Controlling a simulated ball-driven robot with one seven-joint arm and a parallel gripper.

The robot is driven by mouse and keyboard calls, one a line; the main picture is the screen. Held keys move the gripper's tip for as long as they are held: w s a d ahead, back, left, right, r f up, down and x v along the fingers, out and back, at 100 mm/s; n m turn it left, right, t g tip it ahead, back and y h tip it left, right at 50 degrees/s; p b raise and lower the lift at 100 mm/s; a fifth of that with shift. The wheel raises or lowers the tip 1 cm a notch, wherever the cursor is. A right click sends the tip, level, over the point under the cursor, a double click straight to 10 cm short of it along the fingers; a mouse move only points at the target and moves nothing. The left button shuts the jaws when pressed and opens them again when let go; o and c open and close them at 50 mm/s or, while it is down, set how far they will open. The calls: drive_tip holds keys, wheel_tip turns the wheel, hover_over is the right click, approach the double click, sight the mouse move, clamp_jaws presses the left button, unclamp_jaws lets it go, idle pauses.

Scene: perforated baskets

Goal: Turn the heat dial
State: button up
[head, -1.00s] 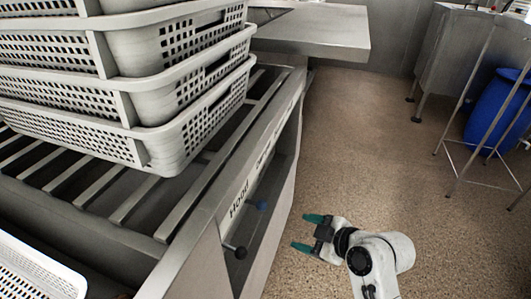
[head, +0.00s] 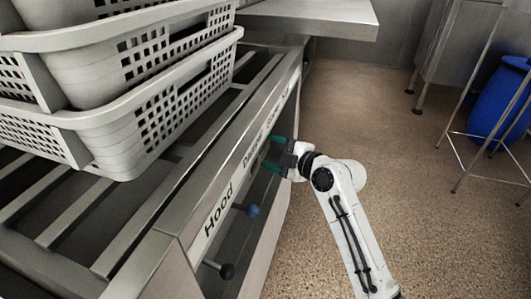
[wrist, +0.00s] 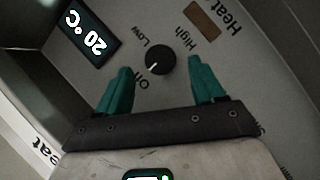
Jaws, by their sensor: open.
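The heat dial (wrist: 160,60) is a round black knob with a white pointer line in the wrist view. "Off", "Low" and "High" are printed around it, and the pointer is toward "Off". My gripper (wrist: 161,82) has green fingers, open and empty, one on each side of the dial; I cannot tell whether they touch it. In the head view, my gripper (head: 277,153) is at the front panel of the metal counter, near the "Damper" lettering. The dial is not visible there.
A display (wrist: 88,33) reads 20 °C beside the dial. Stacked perforated baskets (head: 135,105) stand on the slatted counter (head: 190,195). Open floor (head: 400,170) lies to the right.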

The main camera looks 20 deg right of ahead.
drive_tip(key=shift+x, duration=1.45)
drive_tip(key=shift+s, duration=0.1)
drive_tip(key=c, duration=1.1)
